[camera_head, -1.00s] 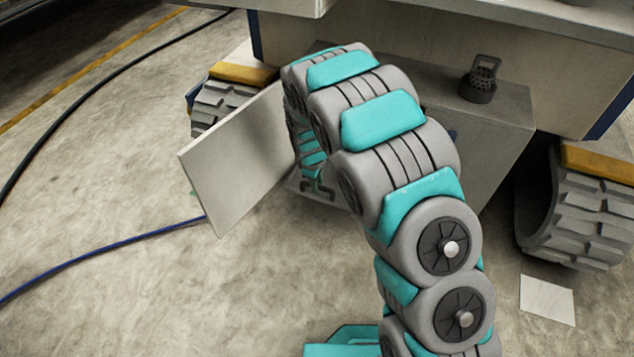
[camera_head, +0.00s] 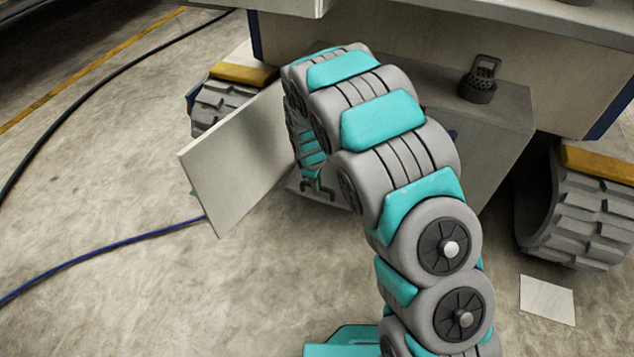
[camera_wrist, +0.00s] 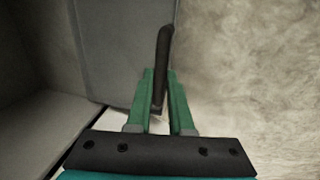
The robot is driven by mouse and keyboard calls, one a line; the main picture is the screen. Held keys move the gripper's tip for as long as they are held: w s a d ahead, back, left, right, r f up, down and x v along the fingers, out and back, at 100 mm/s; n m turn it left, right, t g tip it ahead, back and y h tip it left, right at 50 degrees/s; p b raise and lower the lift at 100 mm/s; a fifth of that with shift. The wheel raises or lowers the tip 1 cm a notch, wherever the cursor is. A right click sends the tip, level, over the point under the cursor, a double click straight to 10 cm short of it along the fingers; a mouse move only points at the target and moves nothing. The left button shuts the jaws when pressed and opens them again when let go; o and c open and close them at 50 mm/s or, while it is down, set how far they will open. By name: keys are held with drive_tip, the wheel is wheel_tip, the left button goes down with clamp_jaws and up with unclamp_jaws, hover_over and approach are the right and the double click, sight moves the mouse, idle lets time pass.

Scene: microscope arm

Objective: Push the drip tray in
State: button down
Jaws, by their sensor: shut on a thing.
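My gripper (camera_wrist: 160,82) shows in the wrist view with its two green fingers closed on a dark bar-like handle (camera_wrist: 164,45). A grey panel (camera_wrist: 120,45) stands just left of the handle. In the head view my arm hides most of the gripper and the front of the grey cabinet (camera_head: 495,125). A low light-grey edge (camera_head: 337,198), perhaps the drip tray, shows at the cabinet's foot below the gripper. How far the tray stands out cannot be told.
A pale door panel (camera_head: 235,160) stands open left of my arm.

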idle(0.5)
drive_tip(key=w+d+p, duration=0.1)
drive_tip(key=w, duration=0.2)
drive_tip(key=w+d+p, duration=0.1)
drive_tip(key=w, duration=0.3)
drive_tip(key=w+d+p, duration=0.1)
drive_tip(key=w+d, duration=0.1)
drive_tip(key=w, duration=0.2)
drive_tip(key=shift+p, duration=0.3)
drive_tip(key=c, duration=0.8)
unclamp_jaws()
wheel_tip(320, 180, up, 8)
drive_tip(key=s, duration=0.1)
drive_tip(key=shift+s+a+f+p, duration=0.15)
drive_tip(key=shift+s+a+p, duration=0.1)
drive_tip(key=shift+a+p, duration=0.05)
